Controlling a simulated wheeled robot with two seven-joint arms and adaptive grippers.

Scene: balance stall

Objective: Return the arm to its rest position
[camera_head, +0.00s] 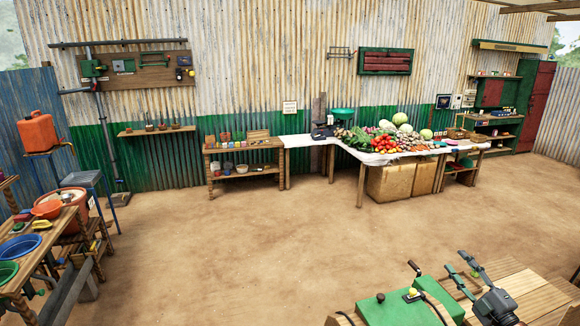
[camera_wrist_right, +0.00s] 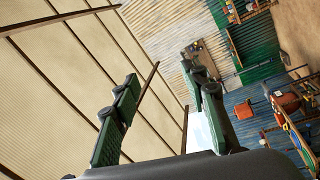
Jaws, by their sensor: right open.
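My right gripper (camera_head: 464,276) shows at the lower right of the head view, over a wooden bench. Its two dark green fingers are spread apart with nothing between them. In the right wrist view the gripper (camera_wrist_right: 160,110) is open and empty, with the ceiling and corrugated wall behind it. The wrist view is tilted. My left gripper does not show in either view.
A wooden bench (camera_head: 535,297) with a green box (camera_head: 378,310) stands at the lower right. A vegetable-laden table (camera_head: 361,183) stands by the back wall. Shelves with bowls and an orange jerrycan (camera_head: 38,132) are at left. The dirt floor (camera_head: 240,255) between is clear.

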